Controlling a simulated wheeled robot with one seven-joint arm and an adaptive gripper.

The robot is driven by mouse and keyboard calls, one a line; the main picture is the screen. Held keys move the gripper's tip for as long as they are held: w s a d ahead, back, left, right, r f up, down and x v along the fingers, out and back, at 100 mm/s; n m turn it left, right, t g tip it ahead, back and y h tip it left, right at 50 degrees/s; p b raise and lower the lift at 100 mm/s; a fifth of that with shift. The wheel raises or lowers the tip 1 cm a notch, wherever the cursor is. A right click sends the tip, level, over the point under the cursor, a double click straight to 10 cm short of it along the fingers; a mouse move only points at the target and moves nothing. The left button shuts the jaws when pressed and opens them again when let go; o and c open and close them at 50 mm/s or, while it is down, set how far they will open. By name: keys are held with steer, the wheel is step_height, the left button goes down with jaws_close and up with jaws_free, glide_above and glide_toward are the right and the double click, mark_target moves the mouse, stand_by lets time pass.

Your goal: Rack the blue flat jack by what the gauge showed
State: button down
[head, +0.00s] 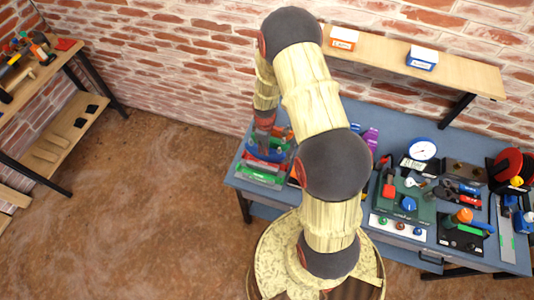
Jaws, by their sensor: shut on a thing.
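My gripper (264,138) points down over the left end of the blue-grey bench (318,116). It is small in the head view and its fingers are hard to make out. It is shut on a blue piece, which looks like the blue flat jack (262,154). Just below and around it is a rack-like cluster with red and green parts (259,178); I cannot tell whether the blue piece touches it. A round white-faced gauge (422,149) stands toward the right of the bench; its reading is too small to tell.
A dark green block (404,202) with red and blue knobs is right of my arm. A red reel (508,164) and several tools crowd the right end. A wall shelf (465,76) holds an orange-labelled and a blue-labelled box. A wooden rack (58,130) stands far left; floor between is clear.

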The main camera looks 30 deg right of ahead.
steer(key=shift+f+b, duration=0.85)
steer(key=shift+f, duration=0.35)
steer(key=c, duration=1.6)
jaws_free()
steer(key=o, duration=0.3)
steer(key=shift+o, duration=0.2)
steer(key=shift+r, duration=0.15)
steer(key=shift+r+p, duration=2.3)
steer(key=shift+r, duration=1.6)
